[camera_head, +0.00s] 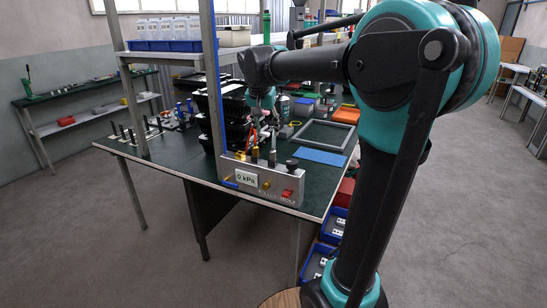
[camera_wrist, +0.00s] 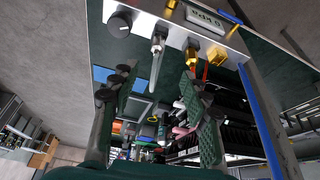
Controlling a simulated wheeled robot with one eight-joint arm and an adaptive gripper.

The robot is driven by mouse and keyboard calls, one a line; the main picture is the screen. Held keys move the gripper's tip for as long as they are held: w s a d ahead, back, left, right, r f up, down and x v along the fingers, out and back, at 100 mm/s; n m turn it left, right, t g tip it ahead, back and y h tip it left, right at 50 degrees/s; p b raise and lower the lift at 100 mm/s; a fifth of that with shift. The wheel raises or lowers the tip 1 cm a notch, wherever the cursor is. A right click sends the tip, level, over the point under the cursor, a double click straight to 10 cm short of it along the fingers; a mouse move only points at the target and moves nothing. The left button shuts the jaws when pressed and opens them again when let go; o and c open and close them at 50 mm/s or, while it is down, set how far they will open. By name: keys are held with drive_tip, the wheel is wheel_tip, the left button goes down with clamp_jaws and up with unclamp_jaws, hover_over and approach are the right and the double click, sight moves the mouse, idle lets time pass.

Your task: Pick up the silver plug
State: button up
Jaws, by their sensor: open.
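The silver plug (camera_wrist: 158,44) stands on the top of a grey test box (camera_wrist: 177,18), with a thin tapered stem pointing toward my gripper. In the head view the silver plug (camera_head: 272,157) shows small, below my gripper (camera_head: 262,112). In the wrist view my gripper (camera_wrist: 155,82) is open, with dark textured pads on both sides and nothing held. The plug's stem lies near the gap between the fingertips. Whether the stem is between the pads in depth I cannot tell.
A brass plug (camera_wrist: 191,55) stands right beside the silver one, near the right finger. A black knob (camera_wrist: 119,24) is on the other side. Black stacked bins (camera_head: 208,125) and a blue shelf post (camera_head: 213,80) stand close. A blue mat (camera_head: 320,157) lies right.

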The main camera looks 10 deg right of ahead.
sight(273, 150)
drive_tip(key=shift+d+x, duration=0.15)
drive_tip(key=shift+x, duration=2.95)
drive_tip(key=shift+d+x, duration=0.2)
drive_tip(key=shift+x, duration=2.9)
drive_tip(key=shift+c, duration=0.5)
drive_tip(key=shift+r, duration=0.1)
clamp_jaws()
